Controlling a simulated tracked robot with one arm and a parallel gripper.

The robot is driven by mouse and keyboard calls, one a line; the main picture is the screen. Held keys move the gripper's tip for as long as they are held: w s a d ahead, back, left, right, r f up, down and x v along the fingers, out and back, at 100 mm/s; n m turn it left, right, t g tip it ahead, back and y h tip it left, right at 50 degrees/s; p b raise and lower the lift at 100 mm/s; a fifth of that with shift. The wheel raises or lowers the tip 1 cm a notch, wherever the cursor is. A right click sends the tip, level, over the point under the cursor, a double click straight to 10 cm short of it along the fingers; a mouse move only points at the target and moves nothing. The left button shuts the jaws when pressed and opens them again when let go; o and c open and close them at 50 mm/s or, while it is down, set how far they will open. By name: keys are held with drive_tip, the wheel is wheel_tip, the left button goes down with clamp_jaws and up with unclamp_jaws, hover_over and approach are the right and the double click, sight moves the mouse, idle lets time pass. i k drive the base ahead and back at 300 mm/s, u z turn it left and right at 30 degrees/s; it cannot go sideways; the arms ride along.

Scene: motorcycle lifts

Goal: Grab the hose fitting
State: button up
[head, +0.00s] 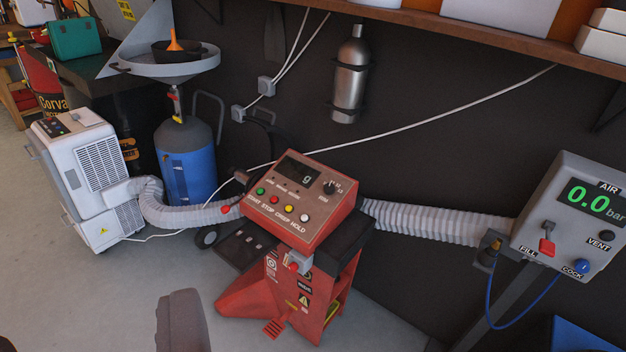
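The hose fitting (489,254), a small brass and dark piece, sits at the left side of the grey air panel (570,225) at the right. A thin blue hose (522,326) hangs in a loop near it and runs up to the panel's underside. My gripper (95,338) shows only in part at the bottom left. One grey finger stands up from the bottom edge, and a dark tip shows in the corner. They are wide apart with bare floor between them. The gripper is well left of the fitting and away from it.
A red console (300,205) on a red stand is in the middle. A ribbed grey duct (435,222) runs from behind it toward the panel. A white machine (85,180) and a blue drum (188,165) stand left. A shelf (480,30) crosses above.

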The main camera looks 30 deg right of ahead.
sight(494, 248)
drive_tip(key=z, duration=0.6)
drive_tip(key=i, duration=1.25)
drive_tip(key=z, duration=0.75)
drive_tip(key=k, duration=0.75)
drive_tip(key=z, duration=0.2)
drive_tip(key=i, duration=0.8)
drive_tip(key=u, duration=0.1)
